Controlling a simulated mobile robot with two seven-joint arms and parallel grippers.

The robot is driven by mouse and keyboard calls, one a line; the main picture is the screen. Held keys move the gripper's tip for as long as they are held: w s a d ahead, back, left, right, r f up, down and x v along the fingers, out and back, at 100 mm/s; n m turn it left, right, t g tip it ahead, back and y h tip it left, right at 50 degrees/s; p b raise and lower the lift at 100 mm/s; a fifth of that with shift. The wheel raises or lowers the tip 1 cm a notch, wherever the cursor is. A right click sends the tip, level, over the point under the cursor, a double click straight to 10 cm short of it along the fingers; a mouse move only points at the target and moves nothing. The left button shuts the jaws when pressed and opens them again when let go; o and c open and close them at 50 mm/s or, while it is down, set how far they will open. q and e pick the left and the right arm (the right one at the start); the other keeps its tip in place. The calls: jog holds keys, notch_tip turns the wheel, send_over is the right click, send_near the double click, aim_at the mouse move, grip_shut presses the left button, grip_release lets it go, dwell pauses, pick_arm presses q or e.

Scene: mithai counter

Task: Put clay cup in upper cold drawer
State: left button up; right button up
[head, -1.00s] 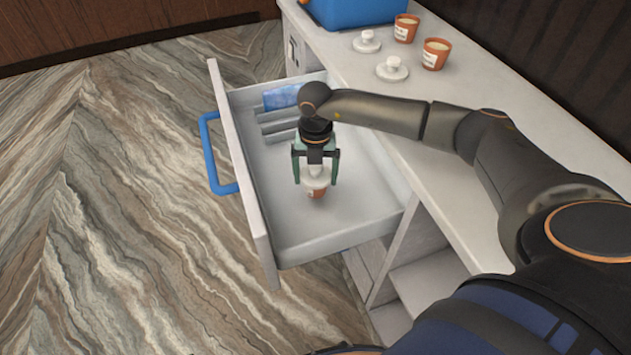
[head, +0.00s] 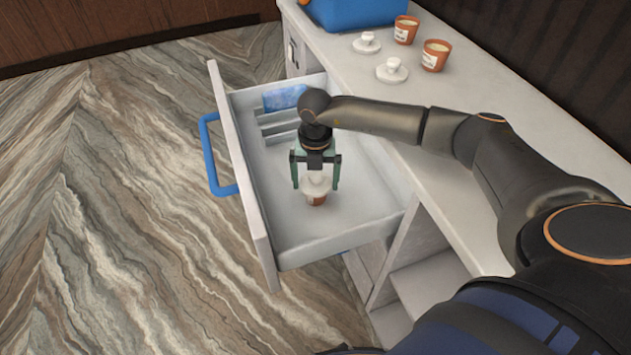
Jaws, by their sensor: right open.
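The upper cold drawer (head: 290,245) is pulled out from the counter, with a blue handle (head: 210,155) on its front. A clay cup (head: 316,198) with a white knobbed lid (head: 317,184) stands upright inside it, towards the near half of the drawer. My right gripper (head: 316,186) is open, pointing down, with one finger on each side of the lidded cup. The cup's far side is partly hidden by the gripper. My left gripper is not in view.
Two open clay cups (head: 435,55) (head: 406,29) and two white lids (head: 391,70) (head: 367,42) stand on the counter (head: 460,105). A blue box (head: 350,10) is at its far end. White dividers and a blue pack (head: 284,97) lie at the drawer's far end.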

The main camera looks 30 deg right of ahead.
notch_tip(320, 180, up, 11)
jog(key=shift+r+p, duration=0.1)
jog(key=shift+p, duration=0.55)
